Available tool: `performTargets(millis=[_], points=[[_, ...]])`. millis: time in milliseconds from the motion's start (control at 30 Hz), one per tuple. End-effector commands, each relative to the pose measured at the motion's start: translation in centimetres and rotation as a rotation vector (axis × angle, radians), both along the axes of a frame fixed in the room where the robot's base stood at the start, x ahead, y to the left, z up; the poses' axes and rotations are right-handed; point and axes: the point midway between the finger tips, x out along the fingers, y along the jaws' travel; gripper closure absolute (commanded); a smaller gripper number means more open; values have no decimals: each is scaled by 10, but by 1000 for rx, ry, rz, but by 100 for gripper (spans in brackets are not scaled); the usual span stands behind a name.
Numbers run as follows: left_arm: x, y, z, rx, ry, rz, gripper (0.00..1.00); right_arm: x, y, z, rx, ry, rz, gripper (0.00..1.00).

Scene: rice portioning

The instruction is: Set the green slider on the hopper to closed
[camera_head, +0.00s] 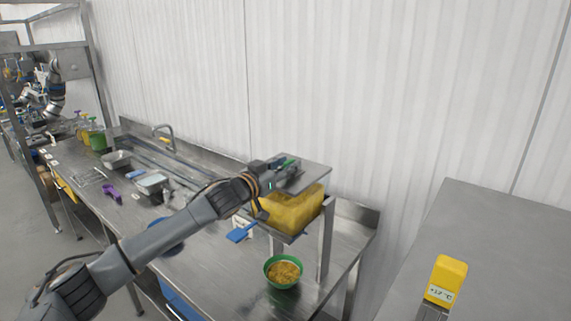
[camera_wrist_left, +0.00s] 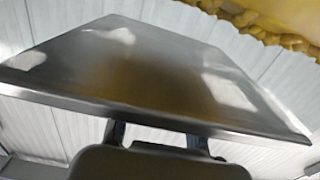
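The hopper (camera_head: 292,211) is a yellow-filled container under a flat grey metal top (camera_head: 313,176), held on a stand in the head view. My left gripper (camera_head: 288,169) is at the left side of this top, over the hopper. A small green part shows right beside the gripper; I cannot tell whether it is the slider. In the left wrist view a shiny metal plate (camera_wrist_left: 150,65) fills the middle. My two finger bases show apart below its edge, and the plate hides the fingertips. My right gripper is not in view.
A green bowl (camera_head: 283,272) with yellow food stands below the hopper on the metal counter (camera_head: 328,262). A blue piece (camera_head: 241,233) sits left of the hopper. A yellow device (camera_head: 446,280) with a display stands on the grey surface at right. A corrugated wall stands behind.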

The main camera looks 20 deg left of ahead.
Motion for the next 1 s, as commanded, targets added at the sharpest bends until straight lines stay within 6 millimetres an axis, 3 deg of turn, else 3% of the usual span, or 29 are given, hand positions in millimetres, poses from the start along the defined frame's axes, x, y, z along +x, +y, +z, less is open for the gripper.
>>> performTargets(millis=[100, 300, 567, 833, 1000], points=[[0, 0, 0, 0, 0, 0, 64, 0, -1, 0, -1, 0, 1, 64], [0, 0, 0, 0, 0, 0, 100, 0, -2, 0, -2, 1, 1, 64], [-1, -1, 0, -1, 0, -1, 100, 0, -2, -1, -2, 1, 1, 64], [-14, -39, -3, -3, 0, -5, 100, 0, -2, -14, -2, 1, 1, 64], [-16, -42, 0, -1, 0, -1, 100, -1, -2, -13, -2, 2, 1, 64]])
